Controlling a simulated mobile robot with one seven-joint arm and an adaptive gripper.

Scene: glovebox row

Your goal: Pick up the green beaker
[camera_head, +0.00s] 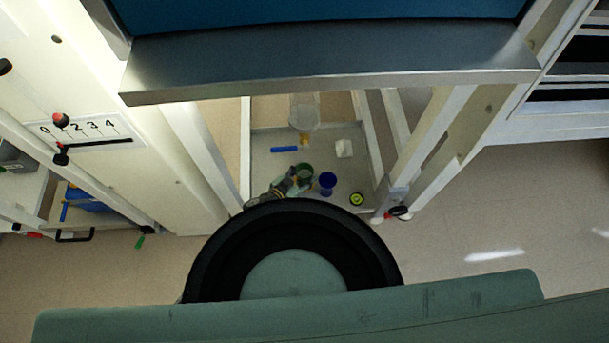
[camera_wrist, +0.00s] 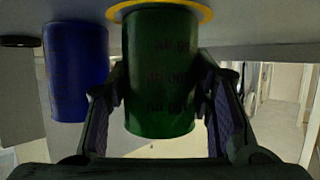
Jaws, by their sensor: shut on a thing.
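The green beaker (camera_wrist: 160,80) is between the two fingers of my gripper (camera_wrist: 160,105) in the wrist view, which looks upside down. The fingers are shut on its sides. A yellow ring shows at its end by the grey surface; I cannot tell whether the beaker is clear of that surface. In the head view the green beaker (camera_head: 304,171) is small, with my gripper (camera_head: 297,178) at its lower left, partly hidden by my own body.
A blue cup (camera_head: 327,182) stands close beside the green beaker, also at left in the wrist view (camera_wrist: 76,70).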

